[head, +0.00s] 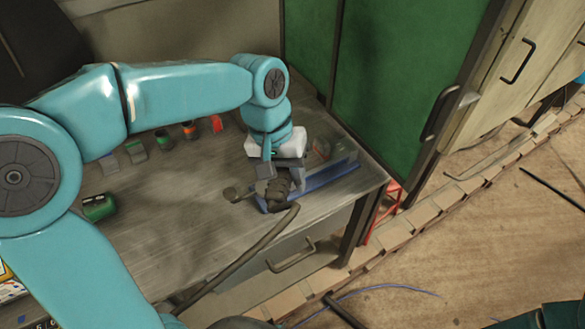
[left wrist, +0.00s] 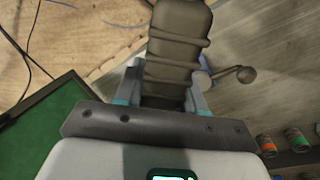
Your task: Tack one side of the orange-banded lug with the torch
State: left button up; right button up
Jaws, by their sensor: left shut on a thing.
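My left gripper (head: 278,178) is shut on the dark ribbed handle of the torch (head: 280,190), over the right end of the bench. The torch also shows in the left wrist view (left wrist: 178,50), between the fingers of the left gripper (left wrist: 168,85). Its thin neck and round tip point left in the head view, and a thick hose runs down from the handle. A small piece with an orange band (head: 190,131) stands in the row at the back of the bench, away from the torch. I cannot tell if it is the lug. My right gripper is not in view.
The grey bench (head: 170,230) is clear in its middle. Other small banded pieces (head: 136,152) stand in the row, with a green item (head: 99,207) at the left. A blue rest (head: 330,176) lies beside the torch. A green panel (head: 400,80) rises behind.

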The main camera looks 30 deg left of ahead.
pick_arm(q)
jog(key=shift+w+d+f, duration=0.15)
jog(key=shift+w+d, duration=0.1)
jog(key=shift+d, duration=0.1)
jog(key=f+b, duration=0.1)
jog(key=w+f+b, duration=0.1)
jog(key=f, duration=0.1)
jog(key=w+f+b, duration=0.1)
jog(key=shift+w+a+f, duration=0.1)
jog(key=shift+f, duration=0.15)
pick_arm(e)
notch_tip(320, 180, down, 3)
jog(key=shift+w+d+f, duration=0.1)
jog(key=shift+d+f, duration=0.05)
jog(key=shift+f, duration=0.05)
pick_arm(q)
jog(key=shift+w, duration=0.1)
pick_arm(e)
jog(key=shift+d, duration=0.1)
pick_arm(q)
jog(key=shift+f, duration=0.15)
jog(key=shift+w+f+b, duration=0.3)
jog(key=shift+f+b, duration=0.05)
jog(key=shift+f, duration=0.05)
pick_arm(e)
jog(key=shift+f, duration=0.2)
